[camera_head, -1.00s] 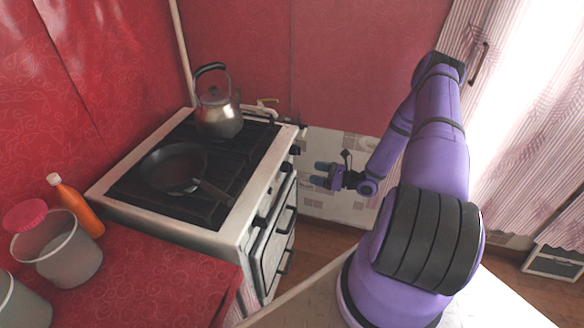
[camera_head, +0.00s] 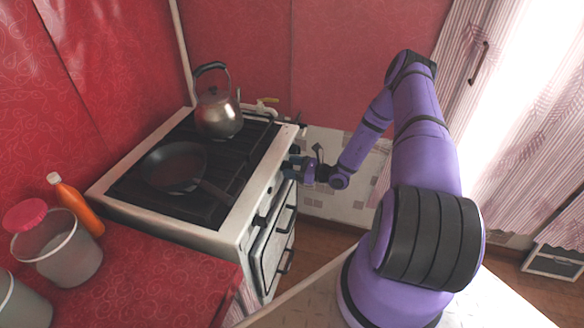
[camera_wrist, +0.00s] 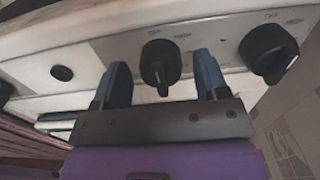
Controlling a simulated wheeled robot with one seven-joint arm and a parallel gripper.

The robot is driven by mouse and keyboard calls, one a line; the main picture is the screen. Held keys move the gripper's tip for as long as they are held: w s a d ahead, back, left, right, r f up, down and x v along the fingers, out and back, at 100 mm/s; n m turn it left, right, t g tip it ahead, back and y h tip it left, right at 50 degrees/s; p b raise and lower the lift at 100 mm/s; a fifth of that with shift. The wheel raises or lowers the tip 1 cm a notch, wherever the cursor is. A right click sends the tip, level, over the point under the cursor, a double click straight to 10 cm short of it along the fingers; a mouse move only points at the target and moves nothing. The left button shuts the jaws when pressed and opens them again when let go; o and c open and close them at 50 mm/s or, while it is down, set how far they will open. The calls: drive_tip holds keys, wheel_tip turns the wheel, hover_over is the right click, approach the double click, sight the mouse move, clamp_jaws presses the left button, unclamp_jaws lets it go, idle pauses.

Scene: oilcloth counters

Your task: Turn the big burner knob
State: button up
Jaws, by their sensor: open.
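The stove (camera_head: 236,228) is white, with its control panel facing right toward my arm. In the wrist view a black knob (camera_wrist: 158,60) sits between the two blue fingers of my gripper (camera_wrist: 162,75), with a gap on each side. A second black knob (camera_wrist: 270,54) is to the right, outside the fingers. A small round black button (camera_wrist: 62,73) is to the left. I cannot tell by label which knob is the big burner's. In the head view my gripper (camera_head: 292,168) is open at the stove's front, and its fingertips overlap the panel edge.
A kettle (camera_head: 217,115) stands on the back of the hob and a frying pan (camera_head: 174,166) on the front, its handle pointing toward the panel. The oven door handle is below the panel. A bottle (camera_head: 75,204) and a bucket (camera_head: 58,255) stand on the red counter.

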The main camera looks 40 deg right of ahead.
drive_tip(key=c, duration=0.9)
drive_tip(key=shift+m, duration=0.3)
drive_tip(key=m, duration=0.4)
drive_tip(key=shift+d, duration=0.15)
drive_tip(key=shift+f+m, duration=0.1)
drive_tip(key=shift+m, duration=1.9)
drive_tip(key=o, duration=0.9)
